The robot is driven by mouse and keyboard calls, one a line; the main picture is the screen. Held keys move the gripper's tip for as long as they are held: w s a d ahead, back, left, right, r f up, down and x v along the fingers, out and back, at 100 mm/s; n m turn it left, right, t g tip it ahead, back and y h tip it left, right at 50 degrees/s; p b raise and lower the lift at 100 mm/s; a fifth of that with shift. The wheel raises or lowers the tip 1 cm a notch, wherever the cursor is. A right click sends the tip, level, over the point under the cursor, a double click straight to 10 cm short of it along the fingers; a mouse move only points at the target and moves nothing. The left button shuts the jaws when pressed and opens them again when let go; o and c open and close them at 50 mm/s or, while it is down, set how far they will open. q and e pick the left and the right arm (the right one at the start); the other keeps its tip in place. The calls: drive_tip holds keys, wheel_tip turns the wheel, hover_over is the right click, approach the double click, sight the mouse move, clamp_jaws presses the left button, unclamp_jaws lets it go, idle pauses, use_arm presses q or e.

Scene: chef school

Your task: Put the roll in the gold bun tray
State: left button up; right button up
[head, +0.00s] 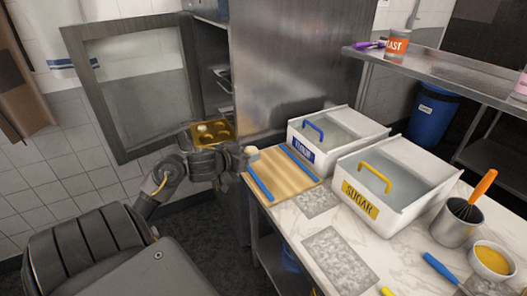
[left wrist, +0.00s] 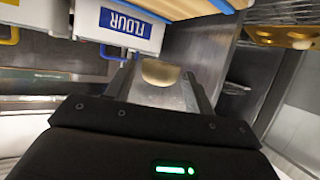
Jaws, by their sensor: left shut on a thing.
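My left gripper (head: 248,156) is shut on a pale roll (head: 251,150), near the left edge of the wooden board. In the left wrist view the roll (left wrist: 160,72) sits between the two fingers. The gold bun tray (head: 227,141) is inside the open metal cabinet, left of and behind the gripper. It has several round hollows, and a pale bun (head: 203,128) shows in it. Part of the tray also shows at the top right of the left wrist view (left wrist: 275,32). My wrist hides the tray's front edge. My right gripper is out of view.
The cabinet's glass door (head: 143,85) stands open at the left. The wooden board (head: 280,172) with blue strips, the flour bin (head: 335,137), sugar bin (head: 395,190) and whisk pot (head: 458,222) crowd the counter. The floor before the cabinet is clear.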

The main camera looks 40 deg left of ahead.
use_arm(q)
drive_tip(key=shift+s+a+r, duration=0.3)
drive_tip(key=shift+s+a, duration=0.1)
drive_tip(key=shift+s, duration=0.1)
drive_tip(key=shift+s+a+r, duration=0.3)
drive_tip(key=shift+s+a, duration=0.1)
drive_tip(key=shift+s, duration=0.1)
